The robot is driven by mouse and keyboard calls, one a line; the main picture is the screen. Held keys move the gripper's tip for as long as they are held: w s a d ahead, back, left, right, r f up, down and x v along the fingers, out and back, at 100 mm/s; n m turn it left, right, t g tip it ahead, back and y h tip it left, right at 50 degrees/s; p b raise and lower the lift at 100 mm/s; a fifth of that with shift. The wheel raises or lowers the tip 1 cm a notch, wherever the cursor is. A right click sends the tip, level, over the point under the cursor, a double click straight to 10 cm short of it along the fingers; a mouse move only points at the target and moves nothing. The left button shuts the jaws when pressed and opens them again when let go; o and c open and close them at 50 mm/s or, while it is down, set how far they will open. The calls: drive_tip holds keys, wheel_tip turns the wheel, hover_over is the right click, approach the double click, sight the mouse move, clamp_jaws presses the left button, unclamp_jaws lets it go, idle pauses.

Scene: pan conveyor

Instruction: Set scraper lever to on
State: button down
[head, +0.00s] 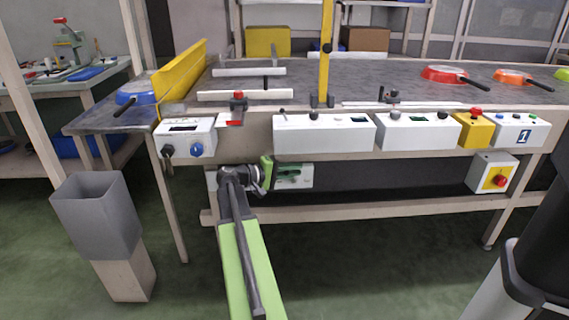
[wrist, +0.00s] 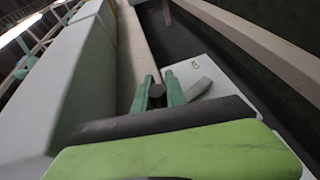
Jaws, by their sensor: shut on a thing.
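My gripper (head: 272,174) is low at the front of the bench, at the white lever box (head: 306,182) that hangs under the front edge. In the wrist view, the two green fingers of my gripper (wrist: 158,92) are closed around the dark round end of the scraper lever (wrist: 157,91). The same white box (wrist: 213,78) shows behind and right of the fingers, with a small grey mark on it. The rest of the lever is hidden by the fingers, and its setting cannot be read.
A long white control box (head: 324,137) is mounted just above my gripper. A white panel with a blue knob (head: 187,140) is to its left. A grey bin (head: 97,220) stands at the left. A beam (head: 370,209) runs below; the floor in front is clear.

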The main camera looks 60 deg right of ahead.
drive_tip(key=shift+s+y+p, duration=0.1)
drive_tip(key=shift+y+p, duration=0.2)
drive_tip(key=shift+p, duration=0.15)
drive_tip(key=c, duration=1.4)
unclamp_jaws()
drive_tip(key=shift+s+d, duration=0.1)
drive_tip(key=shift+o, duration=0.2)
drive_tip(key=p+v, duration=0.4)
drive_tip(key=v, duration=1.3)
drive_tip(key=shift+a+r, duration=0.25)
drive_tip(key=shift+a, duration=0.05)
drive_tip(key=shift+s, duration=0.1)
